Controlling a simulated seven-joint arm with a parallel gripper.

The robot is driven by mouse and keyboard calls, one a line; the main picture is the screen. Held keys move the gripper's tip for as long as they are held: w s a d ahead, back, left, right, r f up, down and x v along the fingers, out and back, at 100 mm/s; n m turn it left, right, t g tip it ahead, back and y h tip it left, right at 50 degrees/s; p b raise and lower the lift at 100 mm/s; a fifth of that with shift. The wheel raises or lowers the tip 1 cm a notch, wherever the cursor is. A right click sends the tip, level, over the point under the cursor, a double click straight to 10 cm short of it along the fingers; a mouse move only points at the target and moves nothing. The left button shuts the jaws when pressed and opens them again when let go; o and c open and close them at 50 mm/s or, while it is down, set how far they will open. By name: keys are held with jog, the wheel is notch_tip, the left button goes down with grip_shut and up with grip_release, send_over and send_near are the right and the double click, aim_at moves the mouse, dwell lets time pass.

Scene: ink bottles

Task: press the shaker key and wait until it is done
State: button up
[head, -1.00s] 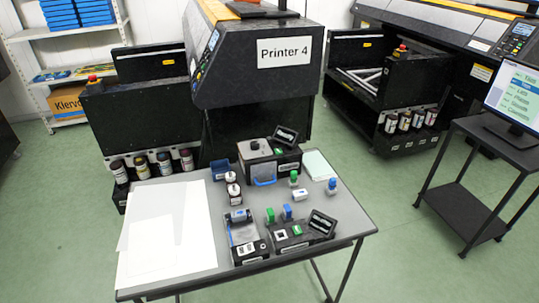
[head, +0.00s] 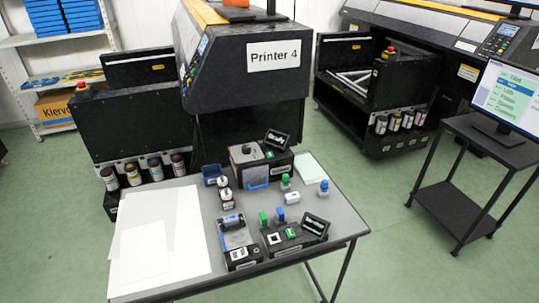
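Two black devices with green keys stand on the grey table; I cannot tell for sure which is the shaker. The back device (head: 243,172) has a grey top with a dark round knob, a blue-framed front window, a green key (head: 270,155) and a tilted screen (head: 278,139) that seems to read "Ready". The front device (head: 276,250) has a white square marking, a green key (head: 290,233) and a tilted screen (head: 316,224) with small white text. Neither key has anything on it. My gripper is not in view.
A black tray unit (head: 238,243) stands left of the front device. Two small bottles (head: 226,197), a blue bin (head: 213,175) and several green- or blue-capped pieces stand nearby. White sheets (head: 160,240) cover the table's left. Printer 4 (head: 240,75) is behind; a monitor (head: 510,97) stands right.

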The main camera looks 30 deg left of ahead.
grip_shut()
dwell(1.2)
